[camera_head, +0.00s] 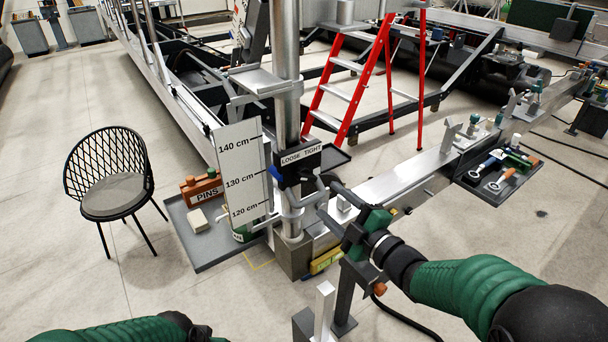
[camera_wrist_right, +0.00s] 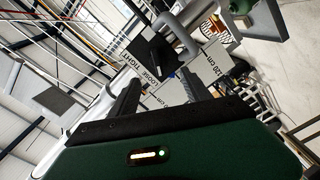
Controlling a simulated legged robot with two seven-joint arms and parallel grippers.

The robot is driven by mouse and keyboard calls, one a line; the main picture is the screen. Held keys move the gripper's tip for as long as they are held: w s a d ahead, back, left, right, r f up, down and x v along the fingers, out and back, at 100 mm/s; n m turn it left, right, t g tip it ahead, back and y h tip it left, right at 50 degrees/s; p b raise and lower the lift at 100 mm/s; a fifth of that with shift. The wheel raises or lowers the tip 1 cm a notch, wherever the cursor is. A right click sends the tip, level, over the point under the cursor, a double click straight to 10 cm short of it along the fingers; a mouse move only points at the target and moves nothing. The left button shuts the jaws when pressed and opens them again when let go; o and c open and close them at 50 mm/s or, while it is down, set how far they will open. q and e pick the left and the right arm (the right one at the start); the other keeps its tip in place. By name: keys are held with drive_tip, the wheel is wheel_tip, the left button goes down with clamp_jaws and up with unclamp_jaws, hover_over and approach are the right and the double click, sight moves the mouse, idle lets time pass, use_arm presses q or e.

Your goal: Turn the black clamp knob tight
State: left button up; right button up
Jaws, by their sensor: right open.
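The black clamp knob (camera_head: 308,174) sits below a white "LOOSE TIGHT" label (camera_head: 300,155) on the upright metal post (camera_head: 287,70). Its outline is hard to separate from the black clamp body and a grey curved handle close by. In the right wrist view the black clamp part (camera_wrist_right: 154,52) lies ahead of the fingers, beside the label (camera_wrist_right: 121,70). My right gripper (camera_head: 329,200) is open and empty, right of and slightly below the knob, apart from it. Its two dark fingers also show in the wrist view (camera_wrist_right: 160,88). My left arm shows at the bottom left; its gripper is out of frame.
A height scale board (camera_head: 241,165) stands left of the post. A grey tray (camera_head: 190,250) with a PINS box (camera_head: 203,188) lies on the floor near a black chair (camera_head: 115,185). A red stepladder (camera_head: 362,75) stands behind. A metal beam (camera_head: 400,185) runs right.

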sight(306, 180)
drive_tip(key=p+x, duration=0.1)
drive_tip(key=x, duration=0.2)
drive_tip(key=p+x, duration=0.1)
drive_tip(key=x, duration=0.2)
drive_tip(key=p+x, duration=0.1)
drive_tip(key=x, duration=0.3)
drive_tip(key=shift+s+a+r, duration=0.1)
drive_tip(key=shift+a+r, duration=0.05)
drive_tip(key=shift+r, duration=0.25)
drive_tip(key=shift+w+f, duration=0.25)
drive_tip(key=shift+w, duration=0.25)
drive_tip(key=shift+s+a, duration=0.1)
drive_tip(key=shift+a, duration=0.1)
drive_tip(key=shift+c, duration=0.3)
drive_tip(key=shift+s+a+r, duration=0.1)
drive_tip(key=shift+s+r, duration=0.1)
drive_tip(key=c, duration=0.5)
drive_tip(key=shift+f, duration=0.1)
clamp_jaws()
